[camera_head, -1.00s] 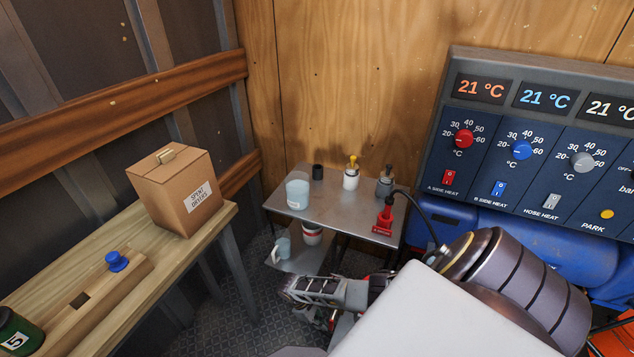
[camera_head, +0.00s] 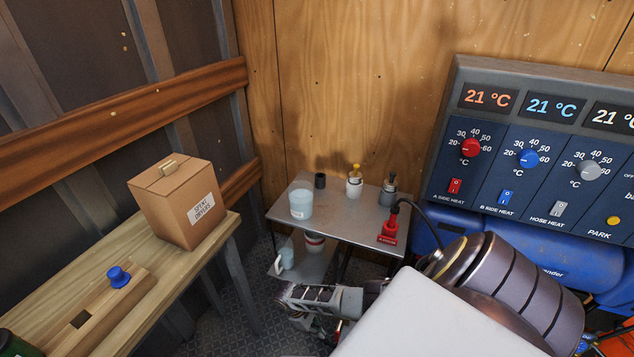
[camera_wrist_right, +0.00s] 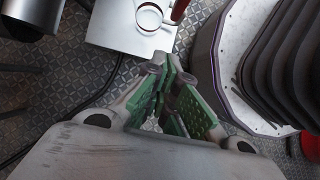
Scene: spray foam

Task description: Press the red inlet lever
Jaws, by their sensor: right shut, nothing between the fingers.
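A red upright fitting (camera_head: 389,228) with a black hose stands at the front right of the small grey table. I cannot tell whether it carries the red inlet lever; no part is clearly marked as that lever. My right gripper (camera_head: 290,296) is in front of and below the table, pointing left, apart from the fitting. In the right wrist view its green-padded fingers (camera_wrist_right: 160,80) are together with nothing between them. A red handle-like part (camera_wrist_right: 181,9) shows beyond the fingertips, cut off by the top edge. My left gripper is not in view.
The small table (camera_head: 340,222) holds a light blue cup (camera_head: 301,204) and several small containers. A wooden bench (camera_head: 60,285) with a cardboard box (camera_head: 176,205) is at left. A heater panel (camera_head: 515,165) with blue drums (camera_head: 545,255) is at right.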

